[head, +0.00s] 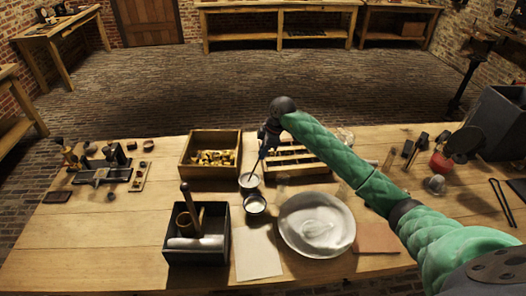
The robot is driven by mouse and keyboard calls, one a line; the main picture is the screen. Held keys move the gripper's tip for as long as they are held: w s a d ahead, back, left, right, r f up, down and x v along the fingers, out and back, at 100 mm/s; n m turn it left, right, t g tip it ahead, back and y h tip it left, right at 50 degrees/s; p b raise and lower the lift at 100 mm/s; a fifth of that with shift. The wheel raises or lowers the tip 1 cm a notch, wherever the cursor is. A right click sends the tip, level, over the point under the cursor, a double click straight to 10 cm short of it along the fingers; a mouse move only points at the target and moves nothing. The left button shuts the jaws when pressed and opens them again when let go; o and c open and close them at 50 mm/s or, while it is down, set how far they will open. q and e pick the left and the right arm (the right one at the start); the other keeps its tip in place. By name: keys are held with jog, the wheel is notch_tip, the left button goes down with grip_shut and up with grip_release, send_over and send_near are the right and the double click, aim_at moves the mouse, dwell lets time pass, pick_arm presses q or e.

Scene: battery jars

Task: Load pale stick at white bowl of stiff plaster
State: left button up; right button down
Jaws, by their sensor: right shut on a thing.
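My right gripper (264,150) hangs above the middle of the table, fingers downward, shut on a thin stick (255,168). The stick slants down and left. Its lower end is at a small cup-like bowl (249,183) with white contents; I cannot tell whether the tip touches the contents. A second small dark-sided bowl (256,206) with white contents stands just in front of it. From this view I cannot tell which bowl's plaster is stiff. The stick's colour is hard to make out. My left gripper is not in view.
A large pale dish (317,196) stands to the right of the bowls. A black box (170,253) with a pot and upright handle is at left front. A wooden tray (184,168) and a slotted rack (300,172) stand behind. A white sheet (259,262) lies in front.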

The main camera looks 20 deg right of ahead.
jog(key=shift+f, duration=0.1)
jog(key=shift+r+p, duration=0.55)
jog(key=shift+r, duration=0.3)
jog(key=shift+r+p, duration=1.6)
jog(key=shift+r, duration=1.1)
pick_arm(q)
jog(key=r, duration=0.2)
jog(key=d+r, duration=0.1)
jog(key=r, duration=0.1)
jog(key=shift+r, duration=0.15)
